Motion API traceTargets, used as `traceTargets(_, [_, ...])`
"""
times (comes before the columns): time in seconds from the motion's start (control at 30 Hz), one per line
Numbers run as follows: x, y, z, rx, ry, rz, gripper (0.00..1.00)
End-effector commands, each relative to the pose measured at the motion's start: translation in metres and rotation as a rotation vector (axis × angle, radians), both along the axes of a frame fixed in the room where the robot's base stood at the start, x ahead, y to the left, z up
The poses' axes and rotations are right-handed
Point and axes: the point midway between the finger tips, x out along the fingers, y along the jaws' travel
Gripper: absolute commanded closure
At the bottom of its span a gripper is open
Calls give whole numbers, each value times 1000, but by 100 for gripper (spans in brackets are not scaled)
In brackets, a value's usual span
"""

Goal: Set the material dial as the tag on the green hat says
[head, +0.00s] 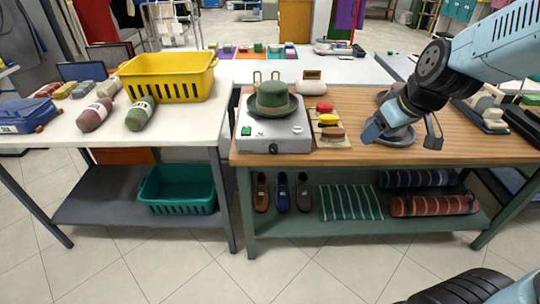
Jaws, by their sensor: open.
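The green hat (272,100) sits upright on top of a grey box-shaped machine (290,133) on the wooden table. A small dark knob (272,148) is low on the machine's front, and a small green square (246,131) is at its left. Which of them is the material dial, and where it points, is too small to tell. I cannot make out a tag or any writing on the hat. My gripper (403,133) is open over the table, right of the machine and apart from it. It partly hides a grey round object (398,138).
A board with red, yellow and brown pieces (330,130) lies between the machine and my gripper. A cream-topped object (311,82) stands behind. The left table has a yellow basket (168,77) and two rolled bundles (95,115). Open floor lies in front.

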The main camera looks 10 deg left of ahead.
Motion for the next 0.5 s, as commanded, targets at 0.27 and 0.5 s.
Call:
traceTargets(0.27, [24, 59, -74, -120, -37, 235, 40])
traceTargets(0.5, [31, 98, -137, -279, -98, 430, 40])
